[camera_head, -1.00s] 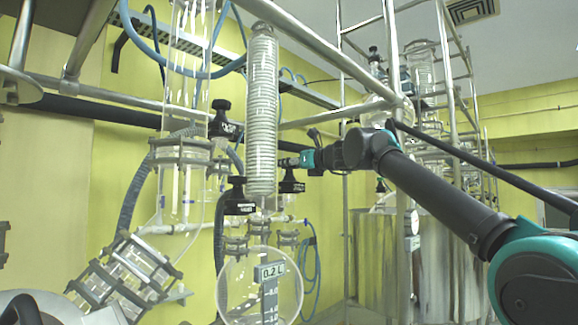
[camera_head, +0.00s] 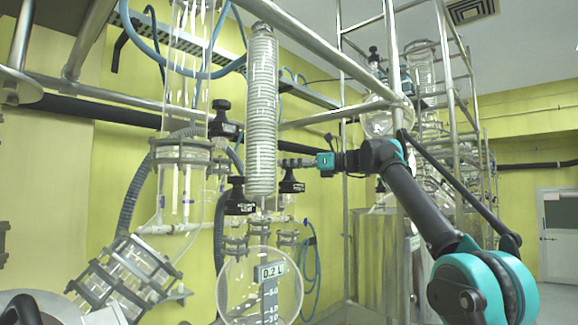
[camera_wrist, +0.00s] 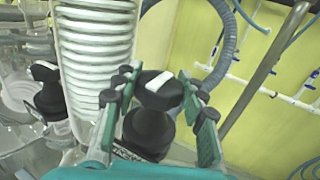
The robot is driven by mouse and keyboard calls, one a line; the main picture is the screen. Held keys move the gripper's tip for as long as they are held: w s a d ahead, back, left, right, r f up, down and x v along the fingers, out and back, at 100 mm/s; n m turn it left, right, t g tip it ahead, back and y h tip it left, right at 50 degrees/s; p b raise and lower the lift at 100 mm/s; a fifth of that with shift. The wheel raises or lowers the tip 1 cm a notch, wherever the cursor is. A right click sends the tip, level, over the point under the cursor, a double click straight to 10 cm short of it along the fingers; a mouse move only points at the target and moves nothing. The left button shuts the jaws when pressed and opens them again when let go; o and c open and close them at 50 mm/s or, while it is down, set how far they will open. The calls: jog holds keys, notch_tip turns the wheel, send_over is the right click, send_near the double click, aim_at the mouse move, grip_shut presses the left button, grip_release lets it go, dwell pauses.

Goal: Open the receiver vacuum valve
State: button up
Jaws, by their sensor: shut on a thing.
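A black valve (camera_head: 291,183) with a dark label stands right of the glass coil, above the round receiver flask (camera_head: 243,290). In the wrist view its black knob (camera_wrist: 155,93), with a white bar on top, sits between the two fingers. My gripper (camera_head: 294,162) reaches it from the right and is shut on the knob; it also shows in the wrist view (camera_wrist: 160,108). The label below the knob is partly hidden and I cannot read it, so I cannot tell the valve's name from it.
Two similar black valves stand to the left, one lower (camera_head: 236,197) and one higher (camera_head: 222,121). The glass coil (camera_head: 262,110) is close beside my gripper. A metal frame post (camera_head: 398,80) stands near my arm. Steel vessels (camera_head: 375,260) are behind it.

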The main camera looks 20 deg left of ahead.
dwell(0.5)
jog(key=o, duration=0.9)
